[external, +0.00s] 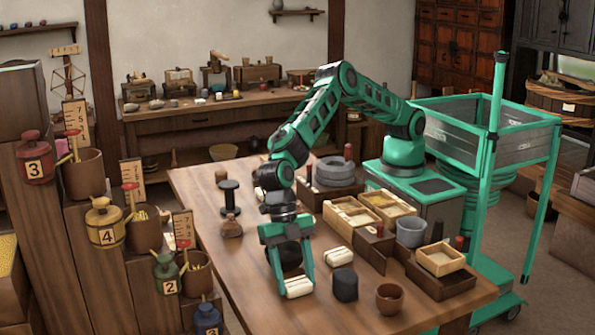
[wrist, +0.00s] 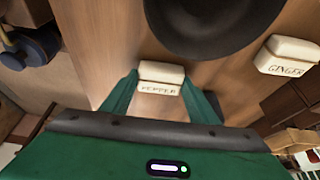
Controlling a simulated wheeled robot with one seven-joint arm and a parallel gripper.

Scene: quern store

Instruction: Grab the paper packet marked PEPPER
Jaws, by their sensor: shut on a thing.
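The paper packet marked PEPPER (wrist: 160,78) is a small cream block with dark lettering, seen in the wrist view between my two green fingers. In the external view the same packet (external: 298,288) shows at the tips of my gripper (external: 290,285), low over the front part of the wooden table. My gripper is shut on this packet; it also shows in the wrist view (wrist: 160,88). I cannot tell whether the packet touches the table. A similar packet marked GINGER (wrist: 288,56) lies to the right, apart from my gripper; it also shows in the external view (external: 338,256).
A dark block (external: 345,285) and a brown bowl (external: 390,298) stand to the right of my gripper. Wooden trays (external: 440,260), a grey pot (external: 410,232) and a stone quern (external: 335,170) stand farther back. Stepped shelves with numbered jars (external: 107,222) rise at the left.

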